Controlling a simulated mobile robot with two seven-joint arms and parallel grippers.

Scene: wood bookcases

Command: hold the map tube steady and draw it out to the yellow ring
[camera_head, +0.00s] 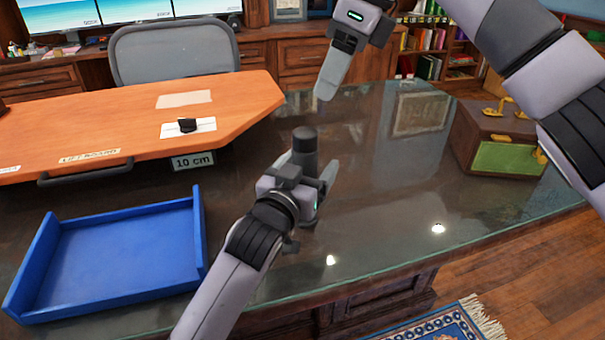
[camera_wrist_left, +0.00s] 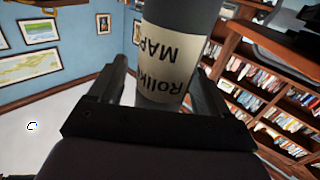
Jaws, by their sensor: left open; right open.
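The map tube (camera_head: 305,150) is a dark grey cylinder with a black cap, standing upright on the glass desk top. In the left wrist view its grey body and cream printed label (camera_wrist_left: 165,62) show close up. My left gripper (camera_head: 309,172) is open, with its fingers on either side of the tube; in the left wrist view, gaps show between tube and fingers (camera_wrist_left: 162,92). My right gripper (camera_head: 330,75) is open and empty, above the desk behind the tube. No yellow ring can be made out on the tube.
A blue tray (camera_head: 115,250) lies front left. An orange wooden board (camera_head: 110,125) with a black knob and a "10 cm" tag (camera_head: 194,161) is left of the tube. A wooden box (camera_head: 500,140) with a green panel stands right. The glass (camera_head: 400,200) between is clear.

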